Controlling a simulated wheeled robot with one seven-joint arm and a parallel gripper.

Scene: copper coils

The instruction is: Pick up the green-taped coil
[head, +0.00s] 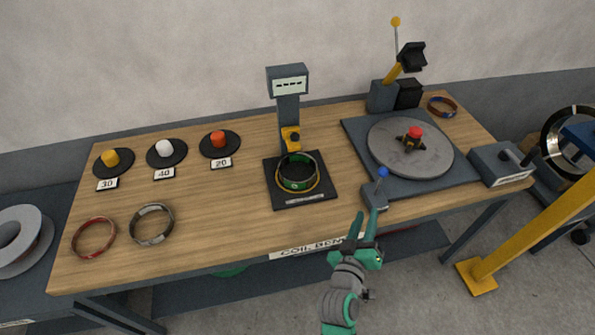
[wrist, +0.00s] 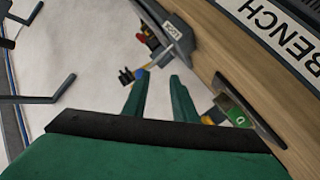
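The green-taped coil (head: 295,185) is a dark ring with a green band and a small white mark. It lies on a black square pad (head: 324,192) at the middle of the bench, with a yellow-orange ring at its base. In the wrist view, a green patch with a white mark (wrist: 236,116), right of my fingers, appears to be its tape. My gripper (head: 367,217) is open and empty, in front of the bench edge, to the right of and nearer than the coil. In the wrist view my gripper (wrist: 159,80) shows two parted green fingers with nothing between them.
A small box with a blue-knobbed lever (head: 381,173) stands close beyond my fingertips. A grey post with a display (head: 288,87) rises behind the coil. A turntable (head: 440,158) is at right. Red (head: 94,237) and grey (head: 152,224) coils lie at left. Bench front-centre is clear.

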